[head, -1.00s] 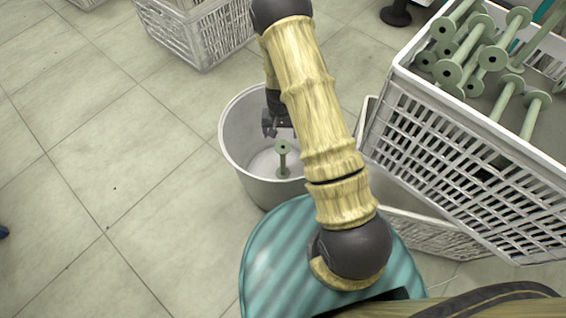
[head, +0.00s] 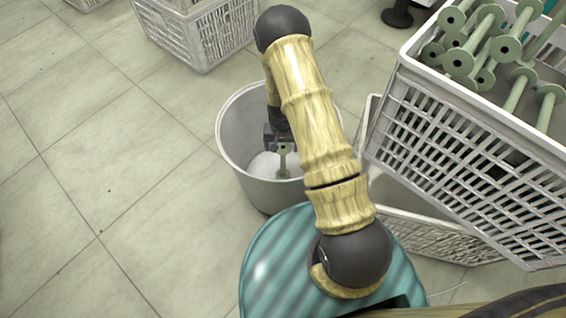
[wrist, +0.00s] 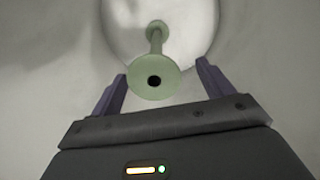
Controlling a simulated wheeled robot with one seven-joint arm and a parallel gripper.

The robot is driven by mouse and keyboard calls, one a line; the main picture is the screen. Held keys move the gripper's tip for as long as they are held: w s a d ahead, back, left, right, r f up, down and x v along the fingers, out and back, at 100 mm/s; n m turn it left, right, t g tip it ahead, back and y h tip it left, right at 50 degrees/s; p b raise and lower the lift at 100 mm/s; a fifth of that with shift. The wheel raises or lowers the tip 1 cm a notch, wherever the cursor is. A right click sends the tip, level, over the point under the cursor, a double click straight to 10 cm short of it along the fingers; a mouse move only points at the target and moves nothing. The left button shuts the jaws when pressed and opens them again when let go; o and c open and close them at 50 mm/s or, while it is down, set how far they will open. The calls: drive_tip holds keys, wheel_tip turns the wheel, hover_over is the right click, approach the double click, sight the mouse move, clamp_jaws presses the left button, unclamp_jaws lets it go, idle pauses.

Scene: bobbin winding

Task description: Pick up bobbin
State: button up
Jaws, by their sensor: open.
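A pale green bobbin (head: 283,160) stands upright in a round white bin (head: 229,150) in the head view. In the wrist view the bobbin (wrist: 153,78) shows its top flange with a dark centre hole, and its stem and far flange beyond. My gripper (wrist: 162,72) is open, with one dark finger on each side of the top flange. The left finger is close to the flange; the right finger has a wider gap. In the head view my gripper (head: 277,143) is down inside the bin at the bobbin's top, partly hidden by my arm.
A white crate (head: 470,110) of several green bobbins (head: 485,40) stands at the right, above another white crate (head: 430,232). Another white crate (head: 200,35) sits behind the bin. The tiled floor (head: 90,180) at the left is clear.

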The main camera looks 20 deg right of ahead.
drive_tip(key=f+b, duration=0.2)
drive_tip(key=f, duration=0.2)
drive_tip(key=shift+s+d+f+b, duration=0.15)
drive_tip(key=shift+d+f+b, duration=0.1)
drive_tip(key=shift+f+b, duration=0.15)
drive_tip(key=shift+r, duration=0.1)
drive_tip(key=c, duration=1.3)
drive_tip(key=shift+c, duration=0.2)
drive_tip(key=shift+r, duration=0.15)
wheel_tip(320, 180, up, 10)
drive_tip(key=p, duration=0.5)
